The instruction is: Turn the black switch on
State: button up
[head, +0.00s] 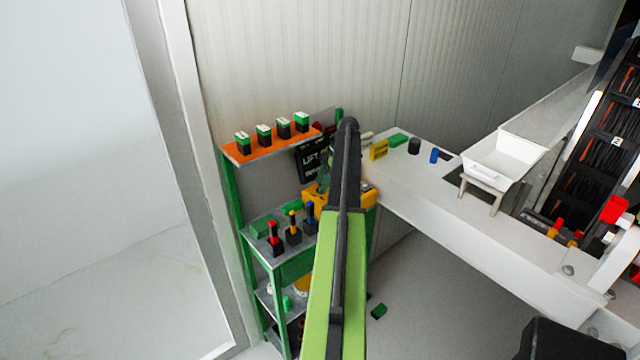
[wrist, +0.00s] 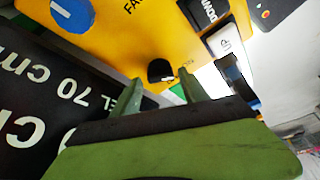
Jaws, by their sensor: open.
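In the wrist view a yellow panel (wrist: 115,35) fills the upper part. A small black rounded knob (wrist: 160,70) sits near its lower edge, close to the gap between my fingers. A black-and-white block (wrist: 225,40) is at the panel's right; I cannot tell which of these is the named switch. My gripper (wrist: 158,93) is open with nothing between its green fingers, its tips pointing at the panel beside the knob. Contact cannot be told. In the head view the yellow box (head: 362,196) shows behind my arm, which hides most of it and the knob.
A dark sign with white text (wrist: 50,90) lies close on the left in the wrist view. In the head view a green-framed shelf (head: 232,200) with several switches stands left of my arm. A white bench (head: 440,215) extends right, holding small coloured parts and a white tray (head: 505,155).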

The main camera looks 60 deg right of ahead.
jog(key=p+v, duration=1.5)
jog(key=v, duration=0.2)
jog(key=shift+p, duration=0.3)
jog(key=shift+s+r, duration=0.1)
